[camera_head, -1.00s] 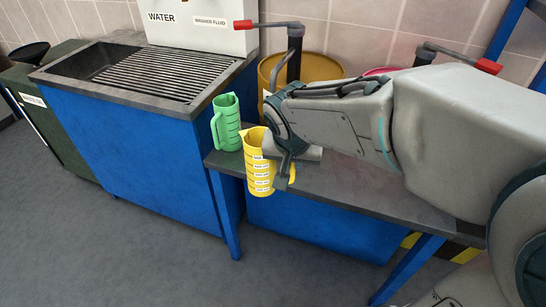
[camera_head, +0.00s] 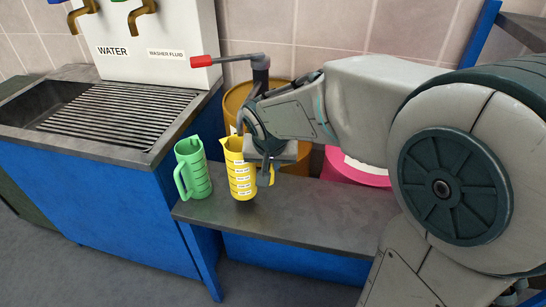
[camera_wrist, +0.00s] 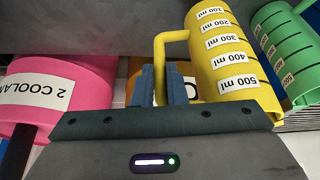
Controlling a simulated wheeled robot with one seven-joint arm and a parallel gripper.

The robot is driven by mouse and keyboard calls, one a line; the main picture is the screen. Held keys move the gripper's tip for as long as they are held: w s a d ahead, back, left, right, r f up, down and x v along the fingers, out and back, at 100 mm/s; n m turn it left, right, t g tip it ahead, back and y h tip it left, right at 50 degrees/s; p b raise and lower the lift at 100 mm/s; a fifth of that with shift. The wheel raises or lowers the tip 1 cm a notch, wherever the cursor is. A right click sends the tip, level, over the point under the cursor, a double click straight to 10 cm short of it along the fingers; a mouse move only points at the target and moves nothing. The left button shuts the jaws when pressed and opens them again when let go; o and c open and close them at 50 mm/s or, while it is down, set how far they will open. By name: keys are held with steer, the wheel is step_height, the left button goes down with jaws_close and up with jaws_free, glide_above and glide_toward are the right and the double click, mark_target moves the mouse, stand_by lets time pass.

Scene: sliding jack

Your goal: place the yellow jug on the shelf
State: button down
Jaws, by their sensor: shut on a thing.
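The yellow jug (camera_head: 240,172) is upright over the left part of the grey shelf (camera_head: 300,215), to the right of the green jug (camera_head: 192,172). A dark shadow shows just under it; I cannot tell whether its base touches the shelf. My gripper (camera_head: 268,175) is shut on the yellow jug's handle, on its right side. In the wrist view, the two blue fingers (camera_wrist: 160,85) close around the handle, and the yellow jug's marked body (camera_wrist: 228,50) lies to their right. The green jug also shows in the wrist view (camera_wrist: 290,50).
A sink counter (camera_head: 160,148) with a grate stands to the left. Behind the shelf are an orange barrel (camera_head: 235,100) with a red-handled pump and a pink barrel (camera_head: 350,168). The shelf's middle is clear.

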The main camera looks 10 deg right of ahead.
mark_target(273, 170)
steer(key=shift+w+d+r, duration=0.1)
steer(key=shift+w+d, duration=0.1)
steer(key=shift+w, duration=0.2)
steer(key=b+x, duration=0.2)
steer(key=x, duration=0.1)
steer(key=shift+s+a+f, duration=0.15)
steer(key=shift+s+f, duration=0.1)
steer(key=shift+f, duration=0.4)
steer(key=c, duration=1.5)
jaws_free()
steer(key=shift+o, duration=0.2)
steer(key=shift+r, duration=0.15)
